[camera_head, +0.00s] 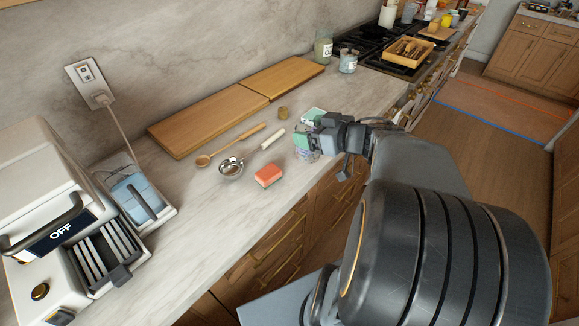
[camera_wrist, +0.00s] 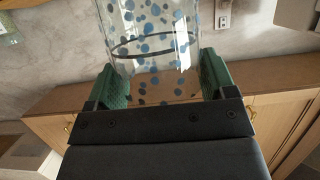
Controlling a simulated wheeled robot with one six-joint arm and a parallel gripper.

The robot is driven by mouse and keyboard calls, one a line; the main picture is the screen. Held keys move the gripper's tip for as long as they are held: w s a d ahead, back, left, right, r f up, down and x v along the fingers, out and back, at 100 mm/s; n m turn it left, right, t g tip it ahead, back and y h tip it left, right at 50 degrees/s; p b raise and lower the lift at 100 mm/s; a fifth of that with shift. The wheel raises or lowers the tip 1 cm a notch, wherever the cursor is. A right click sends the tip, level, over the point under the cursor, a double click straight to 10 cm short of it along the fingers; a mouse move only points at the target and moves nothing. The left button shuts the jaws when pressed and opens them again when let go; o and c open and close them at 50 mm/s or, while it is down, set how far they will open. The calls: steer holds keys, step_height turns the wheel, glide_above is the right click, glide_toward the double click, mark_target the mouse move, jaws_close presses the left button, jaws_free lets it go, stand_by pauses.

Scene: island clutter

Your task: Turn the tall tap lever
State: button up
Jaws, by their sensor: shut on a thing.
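No tap or tap lever shows in either view. My gripper (camera_head: 306,139) is over the front edge of the marble counter, with its green fingers closed. In the wrist view, my gripper (camera_wrist: 162,85) has its green fingers on both sides of a clear glass (camera_wrist: 155,45) with blue dots and a dark ring. It is shut on this glass. In the head view, only a small part of the glass (camera_head: 307,155) shows below the fingers; the rest is hidden by the gripper.
A red-orange sponge (camera_head: 268,176), a small strainer (camera_head: 231,168) and a wooden spoon (camera_head: 228,145) lie on the counter (camera_head: 205,215). Wooden boards (camera_head: 210,118) lie along the wall. A toaster oven (camera_head: 50,220) stands at left, a hob (camera_head: 375,45) at the back.

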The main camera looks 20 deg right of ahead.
steer(key=shift+s+d+f, duration=0.2)
steer(key=shift+s+f, duration=0.1)
steer(key=shift+s, duration=0.25)
steer(key=shift+w+f+b, duration=0.35)
steer(key=shift+w+f, duration=1.75)
steer(key=shift+w, duration=0.25)
steer(key=shift+w+f+b, duration=0.4)
steer(key=shift+w+f, duration=1.7)
steer(key=shift+w, duration=0.25)
steer(key=shift+w+f+b, duration=0.35)
steer(key=shift+w+f, duration=1.75)
steer(key=shift+w, duration=0.25)
steer(key=shift+f, duration=0.1)
steer(key=shift+f, duration=0.15)
steer(key=o, duration=1.4)
